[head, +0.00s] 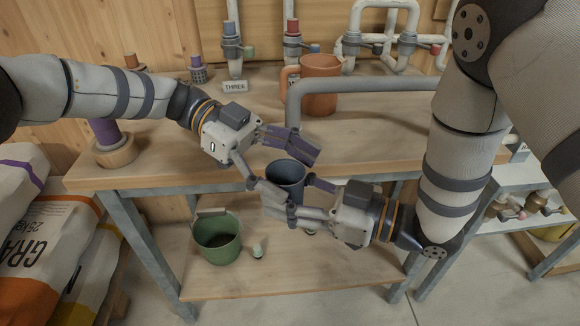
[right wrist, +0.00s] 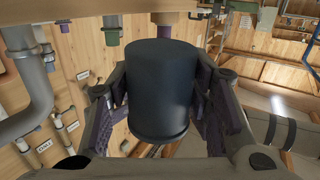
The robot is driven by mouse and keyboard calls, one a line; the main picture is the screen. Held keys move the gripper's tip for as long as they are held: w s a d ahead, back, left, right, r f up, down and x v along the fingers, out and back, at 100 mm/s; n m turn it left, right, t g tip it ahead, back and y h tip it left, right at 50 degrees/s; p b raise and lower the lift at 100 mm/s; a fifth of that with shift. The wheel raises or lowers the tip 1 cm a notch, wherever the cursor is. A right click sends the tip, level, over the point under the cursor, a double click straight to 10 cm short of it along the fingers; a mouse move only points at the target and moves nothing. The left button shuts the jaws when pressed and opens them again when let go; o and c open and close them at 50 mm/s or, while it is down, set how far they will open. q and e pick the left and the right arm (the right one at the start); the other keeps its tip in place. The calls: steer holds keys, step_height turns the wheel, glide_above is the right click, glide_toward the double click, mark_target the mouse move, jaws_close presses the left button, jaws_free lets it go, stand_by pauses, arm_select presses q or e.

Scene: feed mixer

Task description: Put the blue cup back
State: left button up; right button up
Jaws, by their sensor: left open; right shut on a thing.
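The dark blue cup (head: 287,178) is held in the air in front of the upper bench edge, its open top facing up in the head view. My right gripper (head: 297,199) is shut on it. In the right wrist view the cup (right wrist: 160,90) sits between both finger pads. My left gripper (head: 288,168) comes in from the left and is open. Its fingers are spread close to the cup, one behind it and one in front at its left. I cannot tell whether they touch it. The grippers hide the cup's lower part.
An orange jug (head: 320,84) stands on the wooden bench (head: 180,158) behind a thick grey pipe (head: 375,84). A green bucket (head: 217,240) stands on the lower shelf (head: 330,270). Sacks (head: 45,235) lie at the left. The lower shelf's right part is clear.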

arm_select(q)
steer(key=c, duration=1.3)
steer(key=shift+c, duration=0.2)
arm_select(e)
steer(key=o, duration=1.3)
